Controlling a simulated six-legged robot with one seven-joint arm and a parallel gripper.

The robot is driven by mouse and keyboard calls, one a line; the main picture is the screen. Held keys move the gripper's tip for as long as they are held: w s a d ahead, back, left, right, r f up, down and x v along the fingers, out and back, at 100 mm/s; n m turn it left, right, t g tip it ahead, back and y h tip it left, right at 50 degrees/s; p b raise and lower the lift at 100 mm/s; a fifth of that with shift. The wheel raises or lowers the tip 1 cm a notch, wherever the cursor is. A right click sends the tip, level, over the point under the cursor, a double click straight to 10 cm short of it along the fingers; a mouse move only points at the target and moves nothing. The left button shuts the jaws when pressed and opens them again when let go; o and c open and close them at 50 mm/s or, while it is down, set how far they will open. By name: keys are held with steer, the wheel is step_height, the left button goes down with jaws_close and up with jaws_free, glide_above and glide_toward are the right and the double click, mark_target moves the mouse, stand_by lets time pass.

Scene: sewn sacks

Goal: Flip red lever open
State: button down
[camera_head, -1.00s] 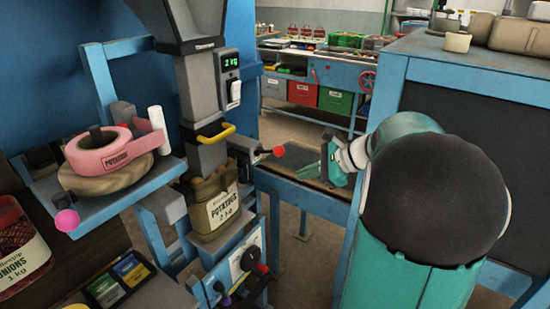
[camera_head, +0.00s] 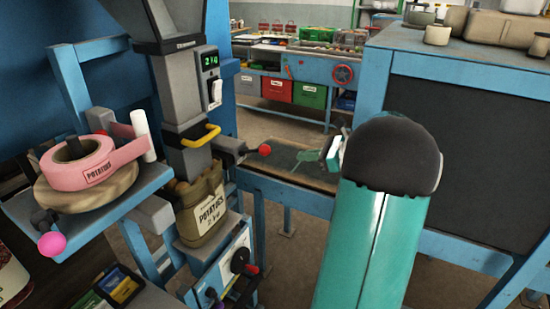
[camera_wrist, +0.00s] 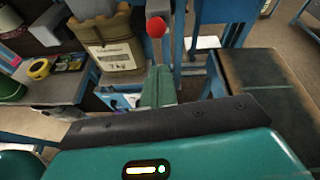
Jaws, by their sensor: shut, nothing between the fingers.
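The red lever is a short dark arm with a red ball tip (camera_head: 264,150), sticking out to the right from the grey weighing chute (camera_head: 182,110). The red ball (camera_wrist: 156,27) also shows at the top middle of the wrist view. My gripper (camera_head: 298,158) is to the right of the ball in the head view, apart from it. In the wrist view my teal fingers (camera_wrist: 158,84) are together and empty, below the ball in the picture. A sack labelled potatoes (camera_head: 203,207) hangs under the chute and also shows in the wrist view (camera_wrist: 115,55).
A yellow handle (camera_head: 200,136) is on the chute front, under a 2 kg display (camera_head: 210,61). A pink tape roll (camera_head: 77,163) sits on a blue shelf at left. A low bench surface (camera_head: 290,172) lies behind my gripper. A blue-framed cabinet (camera_head: 460,120) stands at right.

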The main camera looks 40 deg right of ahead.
glide_toward(255, 150)
steer(key=f, duration=0.1)
steer(key=w+f, duration=0.1)
steer(key=f, duration=0.1)
steer(key=w+f, duration=0.1)
steer(key=shift+f, duration=0.3)
steer(key=shift+a+r, duration=0.1)
steer(key=shift+r, duration=0.05)
steer(key=shift+w+r+g, duration=0.1)
steer(key=shift+r+g, duration=0.15)
steer(key=shift+g, duration=0.15)
